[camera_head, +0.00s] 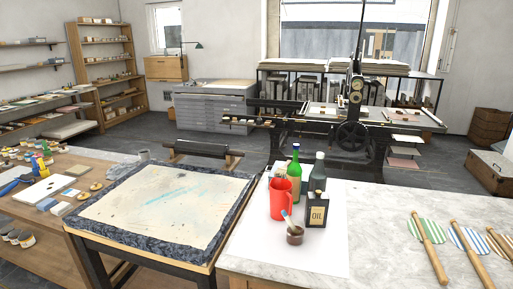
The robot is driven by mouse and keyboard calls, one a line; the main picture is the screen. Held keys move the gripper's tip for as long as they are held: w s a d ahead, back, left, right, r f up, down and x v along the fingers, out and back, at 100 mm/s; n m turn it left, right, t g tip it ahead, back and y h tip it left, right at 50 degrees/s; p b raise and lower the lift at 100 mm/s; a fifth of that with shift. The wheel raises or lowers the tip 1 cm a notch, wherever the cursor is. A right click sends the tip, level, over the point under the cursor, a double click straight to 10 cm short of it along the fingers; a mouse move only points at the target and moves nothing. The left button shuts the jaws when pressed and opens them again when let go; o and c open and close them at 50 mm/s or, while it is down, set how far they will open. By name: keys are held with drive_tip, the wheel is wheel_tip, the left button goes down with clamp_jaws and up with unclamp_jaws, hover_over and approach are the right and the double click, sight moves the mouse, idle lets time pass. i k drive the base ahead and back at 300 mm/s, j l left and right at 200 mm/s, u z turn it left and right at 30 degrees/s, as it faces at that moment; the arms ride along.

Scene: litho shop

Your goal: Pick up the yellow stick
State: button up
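No stick of a clear yellow stands out. Three tan, yellowish wooden sticks lie on the pale marble counter at the right. The left stick (430,252) lies across a green-striped rounded piece (434,231). The middle stick (473,257) lies by a blue-striped piece (480,240). The right stick (498,243) lies by a red-striped piece (493,249), partly cut off by the picture edge. I cannot tell whether the sticks are joined to these pieces. My gripper is not in view.
A framed stone slab (160,207) is left.

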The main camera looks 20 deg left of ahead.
sight(41, 162)
drive_tip(key=j, duration=0.8)
drive_tip(key=j+u, duration=0.1)
drive_tip(key=j, duration=1.55)
drive_tip(key=j+u, duration=0.1)
drive_tip(key=j, duration=0.7)
drive_tip(key=i+j, duration=0.15)
drive_tip(key=j, duration=1.45)
drive_tip(key=i+j+u, duration=0.1)
drive_tip(key=j, duration=0.75)
drive_tip(key=i+j, duration=0.1)
drive_tip(key=j, duration=0.7)
drive_tip(key=j+u, duration=0.2)
drive_tip(key=j, duration=1.9)
drive_tip(key=k+j, duration=0.15)
drive_tip(key=j, duration=0.25)
drive_tip(key=k+j, duration=0.1)
drive_tip(key=j, duration=0.25)
